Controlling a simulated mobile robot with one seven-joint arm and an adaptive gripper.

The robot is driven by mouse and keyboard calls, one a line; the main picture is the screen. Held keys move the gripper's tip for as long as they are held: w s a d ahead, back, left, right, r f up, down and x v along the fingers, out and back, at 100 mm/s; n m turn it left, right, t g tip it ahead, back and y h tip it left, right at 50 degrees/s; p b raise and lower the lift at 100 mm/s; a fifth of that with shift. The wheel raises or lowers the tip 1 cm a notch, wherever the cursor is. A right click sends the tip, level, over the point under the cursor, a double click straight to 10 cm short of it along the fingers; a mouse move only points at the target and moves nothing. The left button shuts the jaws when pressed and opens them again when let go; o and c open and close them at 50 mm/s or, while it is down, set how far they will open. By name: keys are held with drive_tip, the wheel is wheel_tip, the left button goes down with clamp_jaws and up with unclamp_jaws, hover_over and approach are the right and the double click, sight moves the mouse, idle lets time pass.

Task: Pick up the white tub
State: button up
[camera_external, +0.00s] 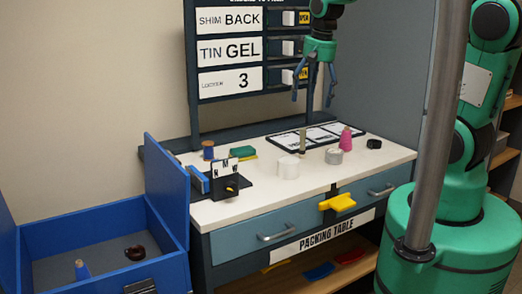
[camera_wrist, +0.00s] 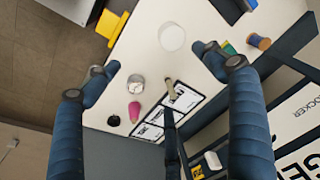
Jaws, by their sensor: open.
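The white tub (camera_external: 288,167) stands upright on the packing table's white top, near the middle. In the wrist view the white tub (camera_wrist: 171,38) shows as a pale round shape, beyond the fingertips and between them. My gripper (camera_external: 313,94) hangs above the table with its fingers pointing down, well clear of the tub. In the wrist view my gripper (camera_wrist: 155,62) is open with nothing between its fingers. A greyish round tin (camera_external: 334,156) stands close to the tub on its right; in the wrist view this tin (camera_wrist: 136,85) seems open-topped.
A pink cone (camera_external: 346,138), black ring (camera_external: 374,144) and tan peg (camera_external: 302,141) stand right and behind. A black letter stand (camera_external: 226,184), green block (camera_external: 243,152) and blue spool (camera_external: 208,150) are left. A yellow piece (camera_external: 338,202) juts at the drawer front. A blue bin (camera_external: 168,206) stands left.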

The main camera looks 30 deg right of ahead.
drive_tip(key=m+g+p, duration=0.1)
drive_tip(key=g+p, duration=0.1)
hover_over(289, 160)
wheel_tip(289, 160, down, 14)
drive_tip(key=shift+s+r, duration=0.15)
drive_tip(key=shift+f+b, duration=1)
drive_tip(key=shift+f, duration=3.3)
drive_tip(key=shift+f+b, duration=0.9)
drive_tip(key=shift+f, duration=1.7)
drive_tip(key=shift+c, duration=0.2)
drive_tip(key=c, duration=1.4)
